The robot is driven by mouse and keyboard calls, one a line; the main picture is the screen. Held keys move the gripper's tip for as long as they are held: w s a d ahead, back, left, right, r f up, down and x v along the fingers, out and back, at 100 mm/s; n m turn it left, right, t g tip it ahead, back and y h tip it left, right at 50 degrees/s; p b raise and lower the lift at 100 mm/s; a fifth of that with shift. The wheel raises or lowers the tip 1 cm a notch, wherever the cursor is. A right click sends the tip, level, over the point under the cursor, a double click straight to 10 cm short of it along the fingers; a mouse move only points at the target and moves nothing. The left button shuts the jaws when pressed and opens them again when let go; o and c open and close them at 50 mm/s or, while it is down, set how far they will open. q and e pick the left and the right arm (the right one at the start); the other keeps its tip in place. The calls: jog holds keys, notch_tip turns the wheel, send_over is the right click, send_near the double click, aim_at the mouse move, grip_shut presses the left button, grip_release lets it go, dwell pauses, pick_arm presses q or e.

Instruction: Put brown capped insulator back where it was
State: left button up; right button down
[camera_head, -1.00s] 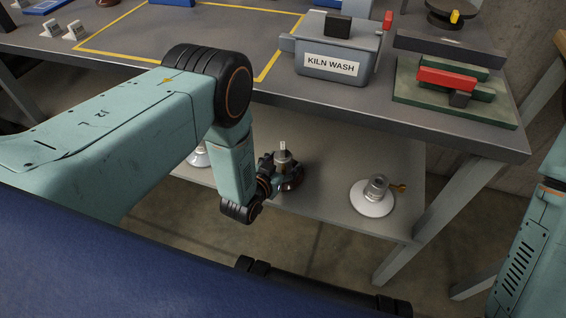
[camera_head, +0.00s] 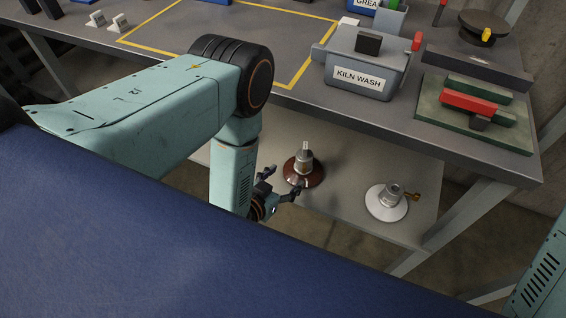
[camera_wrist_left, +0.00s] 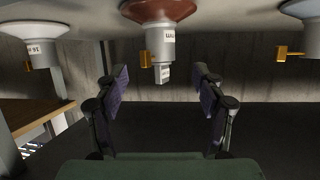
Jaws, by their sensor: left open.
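The brown capped insulator (camera_head: 303,175) stands upright on the lower shelf (camera_head: 345,170) of the bench, its brown disc down and grey metal cap up. In the left wrist view the picture is inverted, so the insulator (camera_wrist_left: 158,12) shows at the top middle with its cap and pin pointing down. My left gripper (camera_head: 282,182) is open and empty, close in front of the insulator and apart from it. Its two spread fingers (camera_wrist_left: 162,82) show in the left wrist view, with the pin lying between their directions. My right gripper is out of view.
A white insulator (camera_head: 387,205) with a brass fitting stands to the right on the shelf.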

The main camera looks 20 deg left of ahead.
pick_arm(q)
jog(key=s+a+n+g+y, duration=0.1)
jog(key=s+g, duration=0.5)
jog(key=s, duration=0.7)
jog(key=s+a+r+n+g+y, duration=0.1)
jog(key=s+a+g, duration=0.2)
jog(key=s+g, duration=0.4)
jog(key=s, duration=0.7)
jog(key=shift+s+a+r+n, duration=0.2)
jog(key=shift+a+n, duration=0.1)
jog(key=shift+n, duration=0.1)
notch_tip(320, 180, up, 3)
jog(key=p, duration=0.2)
jog(key=shift+p, duration=0.35)
jog(key=shift+f, duration=0.1)
